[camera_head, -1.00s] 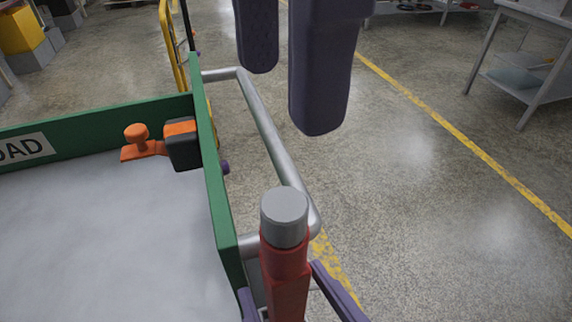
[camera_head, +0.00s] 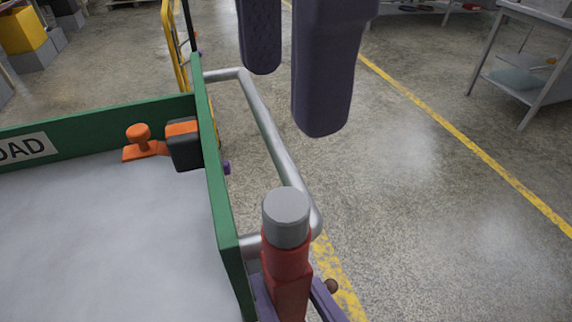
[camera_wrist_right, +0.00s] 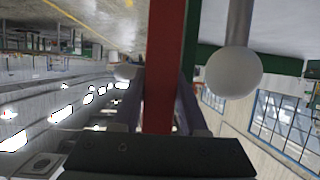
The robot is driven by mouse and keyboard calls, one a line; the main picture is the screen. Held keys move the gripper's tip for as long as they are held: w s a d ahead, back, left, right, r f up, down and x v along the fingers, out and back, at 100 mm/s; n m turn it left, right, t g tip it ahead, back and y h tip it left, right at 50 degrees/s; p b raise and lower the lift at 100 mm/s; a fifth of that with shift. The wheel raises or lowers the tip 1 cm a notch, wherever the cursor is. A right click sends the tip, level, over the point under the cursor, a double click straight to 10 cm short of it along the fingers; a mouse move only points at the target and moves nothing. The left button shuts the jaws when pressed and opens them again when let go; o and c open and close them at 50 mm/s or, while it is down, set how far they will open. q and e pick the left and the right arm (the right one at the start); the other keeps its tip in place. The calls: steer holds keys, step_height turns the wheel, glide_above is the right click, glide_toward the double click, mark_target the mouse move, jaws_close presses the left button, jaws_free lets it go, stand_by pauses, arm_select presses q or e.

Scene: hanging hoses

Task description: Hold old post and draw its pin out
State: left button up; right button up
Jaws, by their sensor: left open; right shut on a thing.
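The old post is probably the red upright post with a grey cap (camera_head: 287,265), standing at the near corner of a green-walled cart. My right gripper (camera_head: 290,298) has its purple fingers on either side of the post, low in the head view. In the right wrist view the red post (camera_wrist_right: 163,70) runs between the purple fingers, and the gripper is shut on it. My left gripper (camera_head: 290,100) is open and empty, at the top centre beyond the post.
The green cart wall (camera_head: 215,185) and a bent silver rail (camera_head: 268,130) lie left of and behind the post. Floor to the right is clear up to a grey table (camera_head: 530,65).

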mark_target(285, 204)
stand_by(0.3)
arm_select(q)
steer(key=shift+o, duration=1.7)
steer(key=shift+s+a+r+m+h, duration=0.15)
steer(key=shift+a+r+m+h, duration=0.25)
steer(key=shift+r, duration=0.3)
steer(key=shift+s+a+r+m+h, duration=0.1)
steer(key=shift+a+r+m+h, duration=0.25)
steer(key=shift+r, duration=0.3)
steer(key=f, duration=0.4)
steer(key=d+f, duration=0.1)
steer(key=f, duration=0.6)
steer(key=shift+w+d+f, duration=0.2)
steer(key=shift+f, duration=0.1)
jaws_close()
